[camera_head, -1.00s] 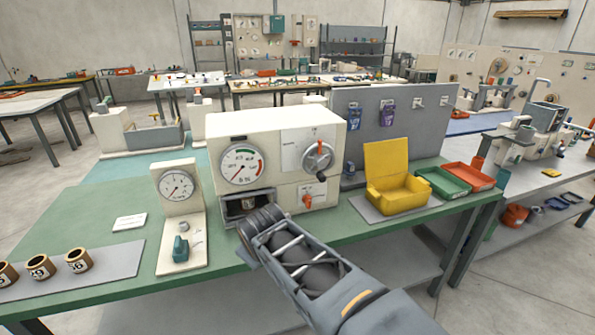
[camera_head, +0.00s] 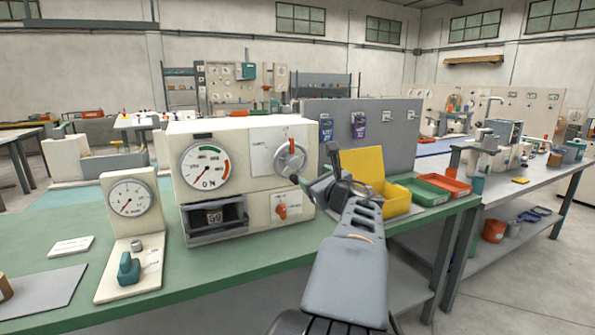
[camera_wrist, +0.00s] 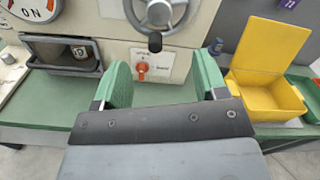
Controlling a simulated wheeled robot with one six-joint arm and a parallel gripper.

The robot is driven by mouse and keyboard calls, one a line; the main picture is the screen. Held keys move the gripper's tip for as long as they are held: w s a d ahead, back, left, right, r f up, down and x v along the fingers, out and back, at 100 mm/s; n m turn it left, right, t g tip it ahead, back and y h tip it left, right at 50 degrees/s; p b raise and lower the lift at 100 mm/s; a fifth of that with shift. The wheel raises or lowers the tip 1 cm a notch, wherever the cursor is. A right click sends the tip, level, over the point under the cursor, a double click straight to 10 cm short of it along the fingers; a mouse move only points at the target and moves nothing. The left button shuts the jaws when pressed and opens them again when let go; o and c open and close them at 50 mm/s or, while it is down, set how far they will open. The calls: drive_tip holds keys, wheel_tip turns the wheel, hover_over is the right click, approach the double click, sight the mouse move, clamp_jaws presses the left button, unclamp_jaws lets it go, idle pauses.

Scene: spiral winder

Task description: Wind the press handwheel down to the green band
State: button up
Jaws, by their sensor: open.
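The cream press (camera_head: 248,180) stands on the green bench. Its grey handwheel (camera_head: 290,160) is on the upper right of the front, with a dark crank knob at its lower rim. The wheel also shows at the top of the wrist view (camera_wrist: 158,12), its knob (camera_wrist: 155,43) hanging low. The press dial (camera_head: 205,167) has a green band at the top and a red one at the right. A numbered cup (camera_head: 214,217) sits in the bay below. My gripper (camera_wrist: 163,82) is open and empty, its green pads below the knob, not touching the wheel.
An orange switch (camera_head: 281,211) sits under the wheel. A yellow open box (camera_head: 398,203), a green tray (camera_head: 423,190) and a red tray (camera_head: 445,185) are to the right. A smaller gauge stand (camera_head: 130,200) is at the left. A grey panel (camera_head: 345,130) rises behind.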

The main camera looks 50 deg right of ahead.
sight(297, 165)
drive_tip(key=p+x, duration=0.1)
drive_tip(key=x, duration=1)
drive_tip(key=shift+w+d+r, duration=0.1)
drive_tip(key=shift+w, duration=0.3)
drive_tip(key=shift+c, duration=0.2)
drive_tip(key=c, duration=0.9)
